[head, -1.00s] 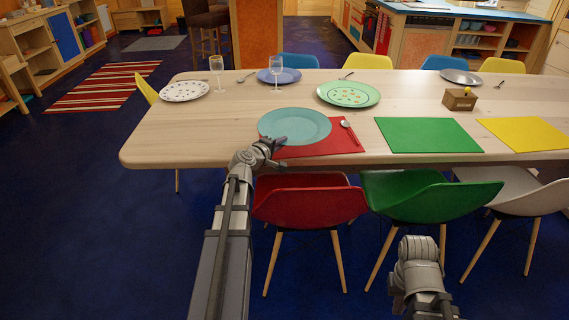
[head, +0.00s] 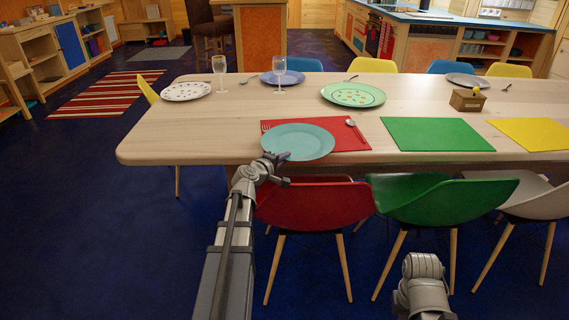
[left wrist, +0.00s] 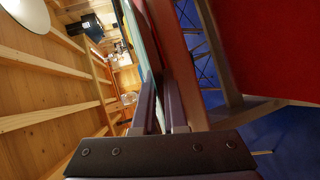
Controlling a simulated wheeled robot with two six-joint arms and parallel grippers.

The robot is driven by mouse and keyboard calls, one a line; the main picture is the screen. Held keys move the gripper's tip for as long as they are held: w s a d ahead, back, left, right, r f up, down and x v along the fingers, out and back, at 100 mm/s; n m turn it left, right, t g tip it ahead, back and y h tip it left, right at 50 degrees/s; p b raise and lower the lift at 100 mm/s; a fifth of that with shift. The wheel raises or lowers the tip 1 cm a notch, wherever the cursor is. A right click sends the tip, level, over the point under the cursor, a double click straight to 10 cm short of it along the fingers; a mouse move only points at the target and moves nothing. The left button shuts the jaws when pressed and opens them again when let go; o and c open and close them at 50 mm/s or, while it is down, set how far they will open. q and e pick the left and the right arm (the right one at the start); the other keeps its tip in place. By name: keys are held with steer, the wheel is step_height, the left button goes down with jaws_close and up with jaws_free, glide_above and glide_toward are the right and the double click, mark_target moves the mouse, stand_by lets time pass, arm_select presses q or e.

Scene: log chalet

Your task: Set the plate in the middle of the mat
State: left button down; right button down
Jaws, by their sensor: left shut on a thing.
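The turquoise plate (head: 300,142) covers the front left part of the red mat (head: 347,142) in the head view. It sits left of the mat's middle and reaches past its front edge. I cannot tell whether it touches the mat. My left gripper (head: 276,162) is shut on the plate's near left rim. In the left wrist view the gripper's fingers (left wrist: 164,118) are close together, with the plate's thin edge (left wrist: 147,45) beyond them. My right gripper is out of view; only part of that arm shows at the bottom.
A fork (head: 266,127) lies at the mat's left, a spoon (head: 355,128) at its right. A green mat (head: 437,134) is to the right. A patterned green plate (head: 353,94) and wine glasses (head: 279,78) stand behind. A red chair (head: 312,203) is at the table's front.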

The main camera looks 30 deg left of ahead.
arm_select(q)
steer(key=shift+r, duration=0.1)
steer(key=shift+s+f+b, duration=0.1)
steer(key=shift+f+b, duration=0.35)
steer(key=shift+b, duration=0.05)
steer(key=shift+d, duration=0.1)
steer(key=shift+s, duration=0.1)
steer(key=c, duration=1)
jaws_free()
steer(key=shift+d+f, duration=0.1)
steer(key=shift+o, duration=0.2)
